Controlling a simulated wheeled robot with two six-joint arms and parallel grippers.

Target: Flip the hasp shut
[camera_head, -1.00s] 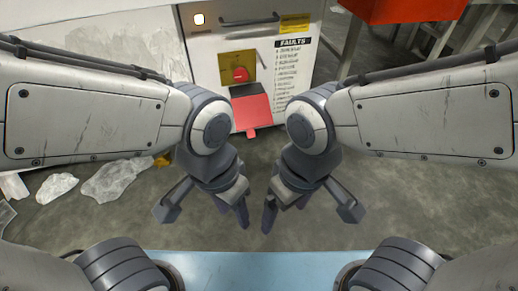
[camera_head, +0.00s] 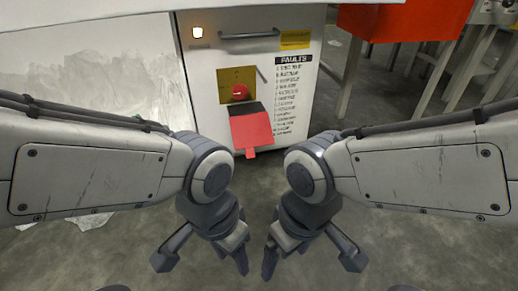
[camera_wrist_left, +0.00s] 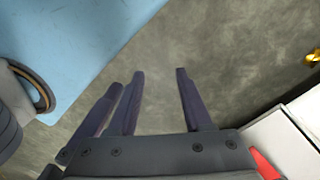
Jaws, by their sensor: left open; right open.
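The red hasp flap (camera_head: 251,131) hangs down, slightly tilted, from a dark hinge strip on the front of a white cabinet (camera_head: 215,125). Above it is a yellow plate (camera_head: 225,88) with a round red knob (camera_head: 240,92); the flap does not cover the knob. My left gripper (camera_head: 203,258) is open and empty, low in front of the cabinet and apart from the flap. Its spread fingers also show in the left wrist view (camera_wrist_left: 160,74), over bare floor. My right gripper (camera_head: 311,258) is open and empty beside it, also apart from the flap.
The cabinet carries a grey handle (camera_head: 249,35), a lit lamp (camera_head: 197,32) and a FAULTS list (camera_head: 292,95). Crumpled clear film (camera_head: 85,85) is at the left. A red bin (camera_head: 410,20) on metal legs stands at the right. Grey floor (camera_head: 290,225) lies between.

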